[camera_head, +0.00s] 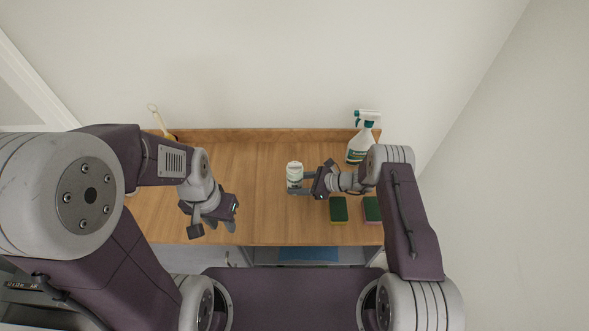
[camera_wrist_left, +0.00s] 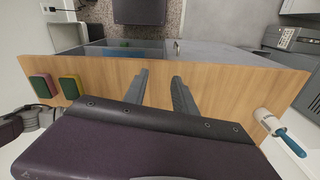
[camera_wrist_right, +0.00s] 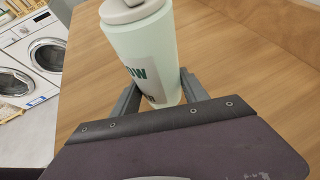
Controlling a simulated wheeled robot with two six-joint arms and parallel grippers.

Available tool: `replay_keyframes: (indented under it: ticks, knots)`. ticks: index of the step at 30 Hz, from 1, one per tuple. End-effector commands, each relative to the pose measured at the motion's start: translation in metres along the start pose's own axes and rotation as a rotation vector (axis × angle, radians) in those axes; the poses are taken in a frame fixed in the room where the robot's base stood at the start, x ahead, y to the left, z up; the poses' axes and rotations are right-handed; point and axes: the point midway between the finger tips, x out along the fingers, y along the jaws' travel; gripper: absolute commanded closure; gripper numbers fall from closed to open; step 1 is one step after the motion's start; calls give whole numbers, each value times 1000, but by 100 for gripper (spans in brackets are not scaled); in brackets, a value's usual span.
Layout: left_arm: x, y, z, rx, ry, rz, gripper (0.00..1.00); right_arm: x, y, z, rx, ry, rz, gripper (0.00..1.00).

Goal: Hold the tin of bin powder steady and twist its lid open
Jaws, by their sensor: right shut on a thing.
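The tin of bin powder (camera_head: 294,170) is a pale green-white cylinder with a light grey lid. It stands upright on the wooden worktop in the head view. My right gripper (camera_head: 301,182) is shut on its body from the right. In the right wrist view the tin (camera_wrist_right: 145,55) sits between the two fingers, its lid (camera_wrist_right: 125,10) on top, partly cut off by the picture's edge. My left gripper (camera_head: 214,229) is open and empty, left of the tin and apart from it, near the worktop's front edge. Its spread fingers show in the left wrist view (camera_wrist_left: 160,78).
A spray bottle (camera_head: 361,142) stands behind my right arm. Two sponges (camera_head: 338,209) (camera_head: 372,209) lie right of the tin. A yellow-handled item (camera_head: 157,119) is at the back left. The worktop (camera_head: 255,165) between my left gripper and the tin is clear.

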Motion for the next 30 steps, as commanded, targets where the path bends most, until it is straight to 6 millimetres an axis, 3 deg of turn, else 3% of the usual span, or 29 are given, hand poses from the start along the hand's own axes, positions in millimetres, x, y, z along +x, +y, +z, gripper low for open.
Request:
replay_keyframes:
  ticks: [3, 8, 12, 16, 20, 24, 30]
  knots:
    - [-31, -6, -41, 255, 15, -3, 67, 0, 0, 0, 0, 0, 0, 100]
    - [-67, -6, -104, 576, 14, -6, 67, 0, 0, 0, 0, -1, 0, 100]
    - [-92, 6, -162, 849, 14, -10, 67, 0, 0, 0, 0, 0, 0, 100]
    - [-104, 27, -212, 1075, 13, -15, 67, 0, 0, 0, 0, 0, 0, 100]
    - [-102, 58, -254, 1244, 17, -21, 67, 0, 0, 0, 0, 0, 0, 100]
    - [-78, 97, -286, 1330, 29, -28, 67, 0, 0, 0, 0, 1, 0, 100]
    - [-34, 128, -280, 1392, -34, 10, 67, 0, 0, 0, 0, 1, 0, 100]
